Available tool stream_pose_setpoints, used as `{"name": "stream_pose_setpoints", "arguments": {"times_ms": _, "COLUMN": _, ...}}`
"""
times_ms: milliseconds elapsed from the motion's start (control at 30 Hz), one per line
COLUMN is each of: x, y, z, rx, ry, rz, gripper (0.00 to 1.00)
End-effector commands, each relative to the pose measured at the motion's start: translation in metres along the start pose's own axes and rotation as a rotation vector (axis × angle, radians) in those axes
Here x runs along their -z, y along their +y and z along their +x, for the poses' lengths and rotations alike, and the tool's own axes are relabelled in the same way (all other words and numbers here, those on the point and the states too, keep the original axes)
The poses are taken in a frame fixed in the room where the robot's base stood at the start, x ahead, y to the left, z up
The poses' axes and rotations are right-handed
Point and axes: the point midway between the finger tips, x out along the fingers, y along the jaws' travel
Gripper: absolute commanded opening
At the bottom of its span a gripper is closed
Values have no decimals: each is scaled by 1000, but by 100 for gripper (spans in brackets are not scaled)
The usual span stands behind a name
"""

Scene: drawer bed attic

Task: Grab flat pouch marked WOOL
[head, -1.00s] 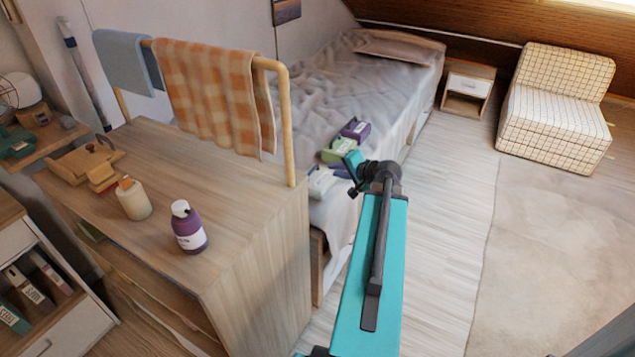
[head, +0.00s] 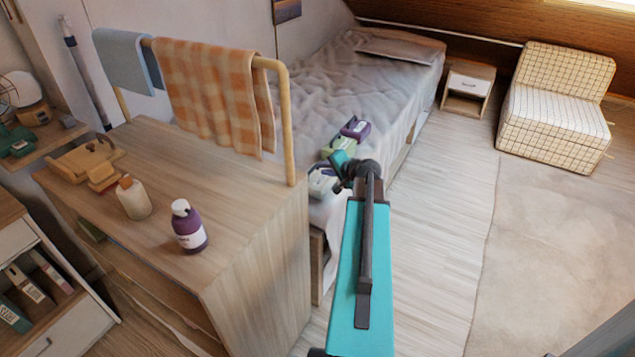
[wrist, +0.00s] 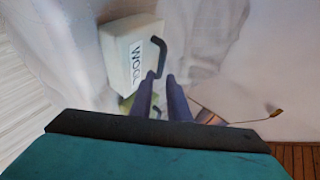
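The pouch marked WOOL (wrist: 128,52) is pale white-green and lies on the bed in the wrist view, its label facing up. A dark hooked strap or handle (wrist: 161,50) shows at its right edge. In the head view, a whitish pouch (head: 321,182) at the bed's near end looks like the same one, though its label is unreadable there. My gripper (wrist: 161,76) has a gap between its two dark fingers, with nothing visible in it. The fingertips appear just beside the pouch's lower right edge; contact cannot be told. In the head view, my gripper (head: 338,168) partly covers the pouches.
A green pouch (head: 337,147) and a purple one (head: 355,128) lie farther along the bed (head: 340,75). A wooden cabinet (head: 265,262) with bottles and a towel rail (head: 290,130) stands left of my arm.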

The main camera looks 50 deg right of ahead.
Motion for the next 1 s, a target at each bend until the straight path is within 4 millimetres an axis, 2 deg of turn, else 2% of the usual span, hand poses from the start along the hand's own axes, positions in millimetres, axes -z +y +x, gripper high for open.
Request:
{"name": "stream_pose_setpoints", "arguments": {"times_ms": 467, "x": 1, "y": 0, "z": 4, "rx": 0, "ry": 0, "rz": 1, "gripper": 15}}
{"name": "stream_pose_setpoints", "arguments": {"times_ms": 1000, "x": 3, "y": 0, "z": 50, "rx": 0, "ry": 0, "rz": 1, "gripper": 15}}
